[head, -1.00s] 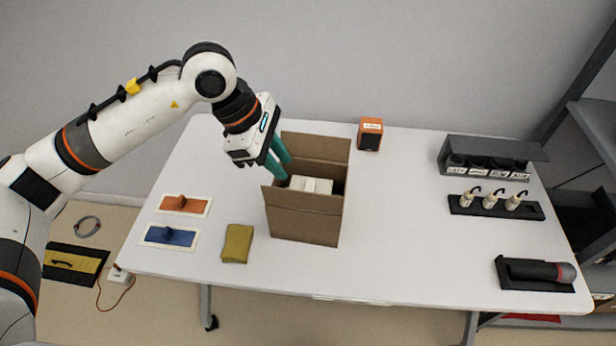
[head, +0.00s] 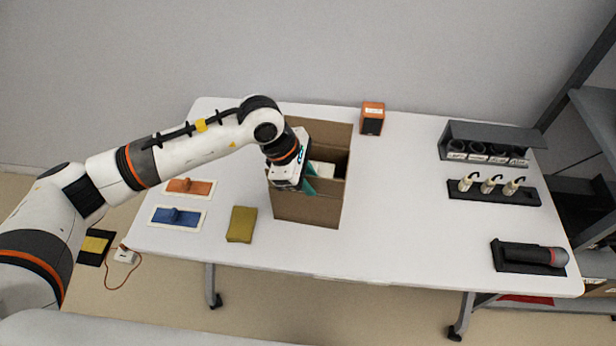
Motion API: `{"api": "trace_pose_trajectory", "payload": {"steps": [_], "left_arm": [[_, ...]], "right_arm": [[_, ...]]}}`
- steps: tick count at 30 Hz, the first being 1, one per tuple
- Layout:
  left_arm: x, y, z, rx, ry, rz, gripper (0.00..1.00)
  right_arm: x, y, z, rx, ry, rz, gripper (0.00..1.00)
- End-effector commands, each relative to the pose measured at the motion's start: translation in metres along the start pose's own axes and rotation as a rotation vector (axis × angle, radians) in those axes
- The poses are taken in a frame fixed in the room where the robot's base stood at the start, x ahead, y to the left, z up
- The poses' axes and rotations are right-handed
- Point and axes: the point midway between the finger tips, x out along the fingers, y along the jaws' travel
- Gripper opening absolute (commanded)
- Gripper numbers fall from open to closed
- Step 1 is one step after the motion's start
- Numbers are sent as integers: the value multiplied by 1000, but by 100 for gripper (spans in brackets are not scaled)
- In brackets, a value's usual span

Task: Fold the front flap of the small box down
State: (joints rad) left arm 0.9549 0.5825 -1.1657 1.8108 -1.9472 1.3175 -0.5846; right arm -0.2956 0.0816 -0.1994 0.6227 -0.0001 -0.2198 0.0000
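The small box (head: 308,209) is an open brown cardboard box at the middle left of the white table. Its back flap (head: 322,135) stands up. The front flap (head: 329,188) shows along the front top edge, partly behind my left gripper. A white thing (head: 323,169) lies inside the box. My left gripper (head: 310,183) has teal fingers and is at the front left of the box opening, by the front flap. Its white body hides the left part of the opening. I cannot tell whether its fingers touch the flap or how far apart they are. My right gripper is not in view.
On the table (head: 400,240) are a yellow-brown block (head: 242,224) left of the box, orange (head: 190,187) and blue (head: 178,217) pieces on pads, an orange box (head: 372,118) behind, and dark racks (head: 494,190) at right. The table right of the box is clear.

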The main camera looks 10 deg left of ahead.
Motion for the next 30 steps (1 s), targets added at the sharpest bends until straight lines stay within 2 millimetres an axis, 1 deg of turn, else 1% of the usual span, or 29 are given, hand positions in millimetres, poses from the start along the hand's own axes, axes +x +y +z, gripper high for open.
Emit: {"api": "trace_pose_trajectory", "payload": {"steps": [2,3,7,8,30], "left_arm": [[0,0,0,0,0,0,25],[0,0,0,0,0,0,24],[0,0,0,0,0,1,3],[0,0,0,0,0,1,0],[-1,0,0,0,0,0,0]], "right_arm": [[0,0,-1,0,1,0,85],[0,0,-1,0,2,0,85],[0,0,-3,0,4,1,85],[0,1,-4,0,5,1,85],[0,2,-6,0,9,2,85]]}}
